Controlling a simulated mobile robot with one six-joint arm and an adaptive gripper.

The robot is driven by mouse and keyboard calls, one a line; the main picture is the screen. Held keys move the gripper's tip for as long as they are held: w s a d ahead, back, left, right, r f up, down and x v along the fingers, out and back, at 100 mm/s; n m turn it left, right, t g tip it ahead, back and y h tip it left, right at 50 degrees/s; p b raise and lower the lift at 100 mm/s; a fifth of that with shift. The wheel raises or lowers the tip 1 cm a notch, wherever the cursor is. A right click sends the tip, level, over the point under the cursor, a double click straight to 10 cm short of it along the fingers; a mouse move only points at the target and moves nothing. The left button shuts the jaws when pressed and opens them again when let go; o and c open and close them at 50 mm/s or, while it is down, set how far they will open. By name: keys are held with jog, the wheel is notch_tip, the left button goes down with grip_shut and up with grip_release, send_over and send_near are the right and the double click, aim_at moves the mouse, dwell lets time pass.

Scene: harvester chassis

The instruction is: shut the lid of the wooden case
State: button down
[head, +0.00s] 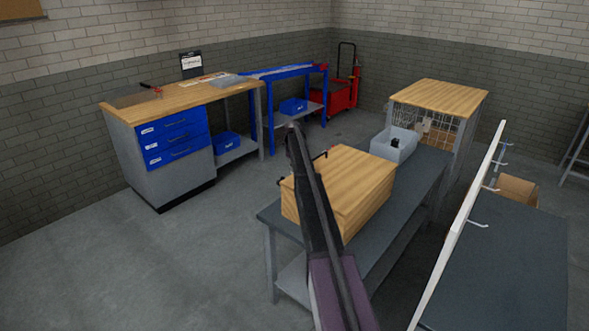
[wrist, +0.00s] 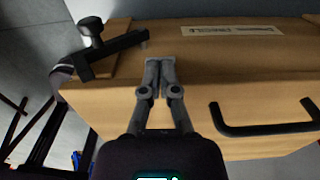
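The wooden case (head: 367,212) stands on a grey workbench in the head view, partly hidden behind my arm. Its lid (head: 358,170) looks down and level on the case; I cannot tell whether a small gap is left. In the wrist view the lid (wrist: 225,62) bears a pale printed label, and a black bar handle (wrist: 265,130) is on the case's front at right. My gripper (wrist: 160,63) has its fingertips together and empty, over the lid's front edge; contact is unclear. My arm hides the gripper in the head view.
A black clamp-like part with a knob (wrist: 92,38) lies at the lid's left end. A grey bin (head: 396,146) stands behind the case on the workbench (head: 412,187). A white panel with hooks (head: 462,225) rises at right. Open floor (head: 160,260) lies to the left.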

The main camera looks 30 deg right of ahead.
jog(key=shift+s+a+f, duration=0.1)
jog(key=shift+s+a, duration=0.05)
jog(key=shift+s, duration=0.15)
jog(key=shift+w+r+p, duration=0.1)
jog(key=shift+r+p, duration=0.1)
jog(key=shift+p, duration=0.2)
jog(key=shift+w+r, duration=0.1)
jog(key=shift+r, duration=0.05)
notch_tip(320, 180, up, 4)
jog(key=p, duration=0.4)
jog(key=shift+f, duration=0.2)
jog(key=w+a+r+p, duration=0.2)
jog(key=w+r+p, duration=0.4)
jog(key=r+p, duration=0.1)
jog(key=shift+w+a, duration=0.3)
jog(key=shift+a, duration=0.05)
